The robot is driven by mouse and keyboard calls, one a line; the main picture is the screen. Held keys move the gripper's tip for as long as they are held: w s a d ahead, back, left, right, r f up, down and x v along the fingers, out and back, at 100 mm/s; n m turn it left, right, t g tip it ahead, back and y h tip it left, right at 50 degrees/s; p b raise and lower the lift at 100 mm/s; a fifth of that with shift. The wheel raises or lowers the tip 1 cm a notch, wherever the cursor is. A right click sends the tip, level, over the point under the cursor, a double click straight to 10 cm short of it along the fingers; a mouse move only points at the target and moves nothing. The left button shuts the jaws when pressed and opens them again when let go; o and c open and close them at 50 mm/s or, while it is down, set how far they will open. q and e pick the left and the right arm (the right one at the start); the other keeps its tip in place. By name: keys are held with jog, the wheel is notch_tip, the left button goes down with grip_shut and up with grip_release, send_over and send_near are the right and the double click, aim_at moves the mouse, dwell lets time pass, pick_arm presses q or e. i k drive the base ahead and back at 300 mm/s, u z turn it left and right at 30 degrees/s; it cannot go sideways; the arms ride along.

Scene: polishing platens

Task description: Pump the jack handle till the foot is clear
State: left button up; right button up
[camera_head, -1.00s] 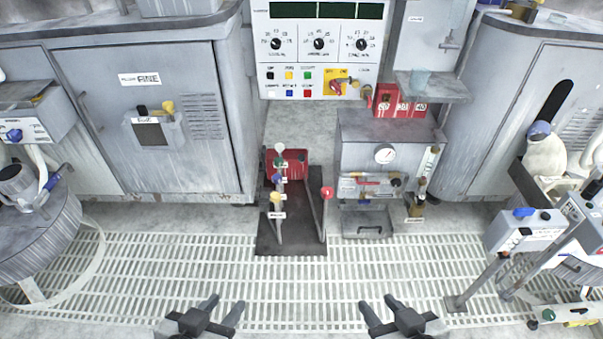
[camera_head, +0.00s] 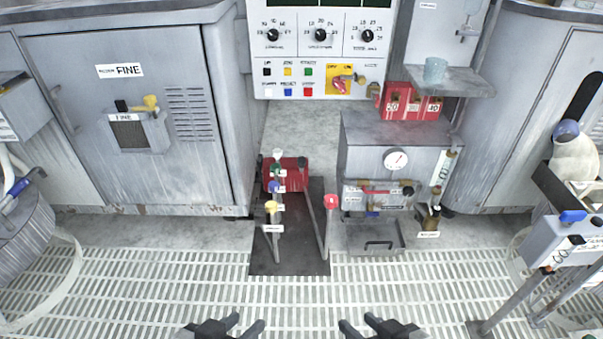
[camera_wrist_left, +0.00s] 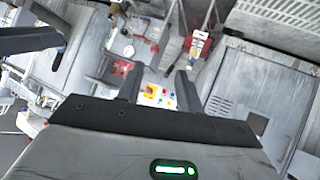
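A red block (camera_head: 291,168) stands at the back of a dark floor plate (camera_head: 291,262). A long lever with a red knob (camera_head: 331,201) rises at the plate's right side; I cannot tell for sure that it is the jack handle. Levers with white, green, blue and yellow knobs (camera_head: 271,207) stand on the left side. I cannot make out a jack foot. My left gripper (camera_head: 246,325) is open and empty at the bottom of the head view; its spread fingers also show in the left wrist view (camera_wrist_left: 160,88). My right gripper (camera_head: 359,325) is open and empty. Both are apart from the levers.
A grey cabinet (camera_head: 150,185) stands left. A grey box with a gauge (camera_head: 396,159) and a tray (camera_head: 366,238) stand right of the plate. A control panel (camera_head: 320,60) is behind. A pedestal box (camera_head: 562,240) stands at far right. Floor grating (camera_head: 170,285) in front is clear.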

aim_at(300, 160)
jog(key=u, duration=1.75)
jog(key=i, duration=2)
jog(key=z, duration=4)
jog(key=i, duration=0.5)
